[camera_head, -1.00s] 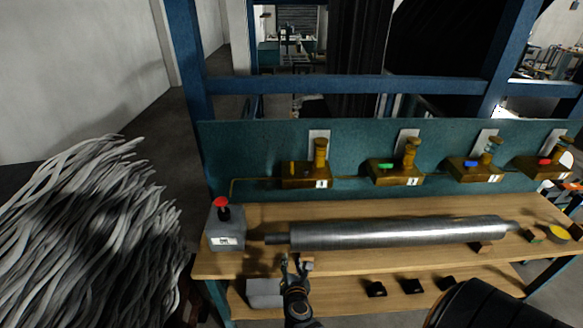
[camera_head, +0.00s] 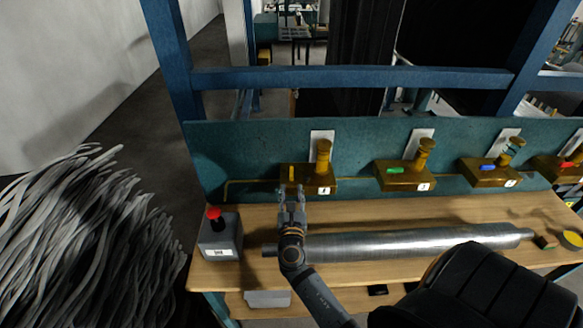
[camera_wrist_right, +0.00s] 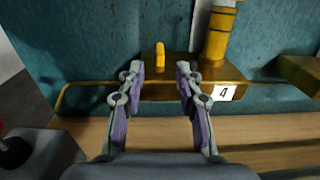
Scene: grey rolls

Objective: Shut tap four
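Tap four is the leftmost brass tap block (camera_head: 318,182); its label reads 4 in the wrist view, where the block also shows (camera_wrist_right: 205,91). Its yellow handle (camera_wrist_right: 160,56) stands upright, and it also shows in the head view (camera_head: 291,173). My right gripper (camera_wrist_right: 159,75) is open and empty. Its two fingers point at the tap, with the handle seen between and just beyond the tips. Contact with the handle cannot be told. In the head view the right gripper (camera_head: 291,195) hides the block's lower left part. My left gripper is not in view.
Taps with green (camera_head: 395,170) and blue (camera_head: 488,168) handles, and another beyond, stand to the right. A metal roll (camera_head: 410,241) lies along the bench. A grey box with a red button (camera_head: 213,213) stands at the left. A thin brass pipe runs along the teal panel (camera_head: 250,150).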

